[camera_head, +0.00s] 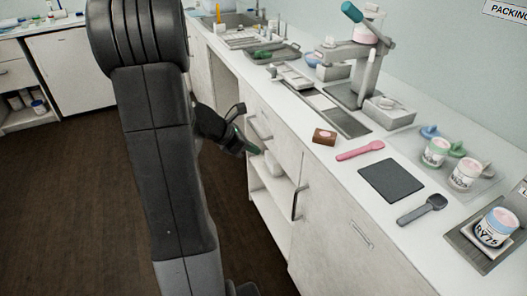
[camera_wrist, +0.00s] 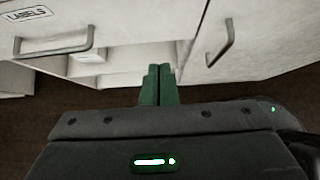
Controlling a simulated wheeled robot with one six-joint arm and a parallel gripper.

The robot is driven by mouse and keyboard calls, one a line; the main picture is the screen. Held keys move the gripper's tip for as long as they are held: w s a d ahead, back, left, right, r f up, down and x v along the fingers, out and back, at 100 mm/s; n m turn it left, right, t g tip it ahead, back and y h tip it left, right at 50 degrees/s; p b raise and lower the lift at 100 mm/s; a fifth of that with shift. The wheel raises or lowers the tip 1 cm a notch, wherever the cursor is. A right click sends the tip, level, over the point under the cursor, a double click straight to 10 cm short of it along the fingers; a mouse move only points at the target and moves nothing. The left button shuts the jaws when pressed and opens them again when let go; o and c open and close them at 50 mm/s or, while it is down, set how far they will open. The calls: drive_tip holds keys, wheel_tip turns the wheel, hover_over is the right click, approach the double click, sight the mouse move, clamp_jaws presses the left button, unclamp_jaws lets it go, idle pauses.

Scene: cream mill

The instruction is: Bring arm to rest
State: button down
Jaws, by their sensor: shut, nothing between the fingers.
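My arm stands upright at the left of the head view, with its dark links folded. My gripper (camera_head: 254,150) hangs low in front of the counter's cupboards, below the worktop edge. In the wrist view my gripper (camera_wrist: 159,70) has its two green fingers pressed together with nothing between them. The fingers point toward the open shelf of the cupboard (camera_wrist: 112,62) and seem apart from it. Part of the gripper is hidden behind my arm in the head view.
The white counter (camera_head: 330,195) runs along the right, holding a dark mat (camera_head: 391,181), a pink spatula (camera_head: 360,150), a grey scoop (camera_head: 422,209), a brown block (camera_head: 324,137) and labelled tubs (camera_head: 436,152). Cupboard handles (camera_wrist: 222,45) stick out near my gripper. The brown floor (camera_head: 75,190) at left is clear.

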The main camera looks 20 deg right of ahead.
drive_tip(key=shift+a+r, duration=0.35)
drive_tip(key=shift+a, duration=0.05)
drive_tip(key=shift+f, duration=0.1)
drive_tip(key=b, duration=0.2)
approach(289, 159)
drive_tip(key=x, duration=0.5)
drive_tip(key=shift+a+f, duration=0.1)
drive_tip(key=shift+f, duration=0.3)
drive_tip(key=shift+w+d, duration=0.1)
drive_tip(key=shift+d, duration=0.4)
drive_tip(key=shift+a+r, duration=0.1)
